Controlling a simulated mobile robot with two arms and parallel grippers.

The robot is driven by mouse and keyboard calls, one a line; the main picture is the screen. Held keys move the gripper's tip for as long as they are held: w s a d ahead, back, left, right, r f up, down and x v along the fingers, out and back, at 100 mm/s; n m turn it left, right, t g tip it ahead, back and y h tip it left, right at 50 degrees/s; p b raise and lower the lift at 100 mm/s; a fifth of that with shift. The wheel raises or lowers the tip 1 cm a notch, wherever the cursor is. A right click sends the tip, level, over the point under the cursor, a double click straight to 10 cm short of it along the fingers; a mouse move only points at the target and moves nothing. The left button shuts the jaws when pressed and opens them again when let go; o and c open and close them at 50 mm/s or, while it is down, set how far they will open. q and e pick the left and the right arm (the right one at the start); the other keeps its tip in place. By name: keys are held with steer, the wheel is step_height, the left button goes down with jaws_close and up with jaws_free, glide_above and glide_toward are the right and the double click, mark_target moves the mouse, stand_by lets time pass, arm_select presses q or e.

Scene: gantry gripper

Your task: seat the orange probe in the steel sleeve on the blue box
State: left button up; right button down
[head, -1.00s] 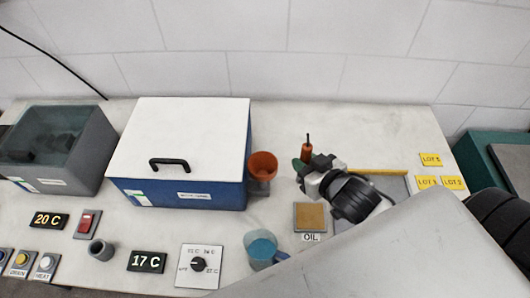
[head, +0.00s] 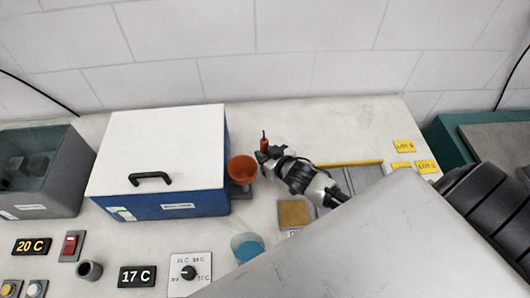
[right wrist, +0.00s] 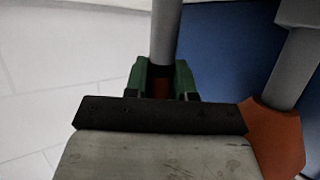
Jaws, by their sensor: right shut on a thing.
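The orange probe (head: 264,144) stands about upright in my right gripper (head: 263,156), a dark thin tip on top. In the right wrist view my green fingers (right wrist: 162,84) are shut on its orange body, and its grey shaft (right wrist: 164,34) runs out from them. The blue box (head: 180,203) has a white lid. On its right side an orange funnel (head: 242,168) sits on the grey steel sleeve (head: 241,189). The sleeve also shows in the right wrist view (right wrist: 298,62). The probe is apart from the funnel, to its right and slightly behind. My left gripper is not in view.
A blue cup (head: 247,247) and a tan pad (head: 293,213) stand in front. A grey tray (head: 352,180) with a yellow back edge lies to the right. A dial plate (head: 190,273) is front left. The counter behind the gripper is clear.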

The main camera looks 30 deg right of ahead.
steer(key=shift+f, duration=0.2)
steer(key=c, duration=0.9)
jaws_free()
steer(key=shift+r, duration=0.1)
steer(key=shift+c, duration=0.2)
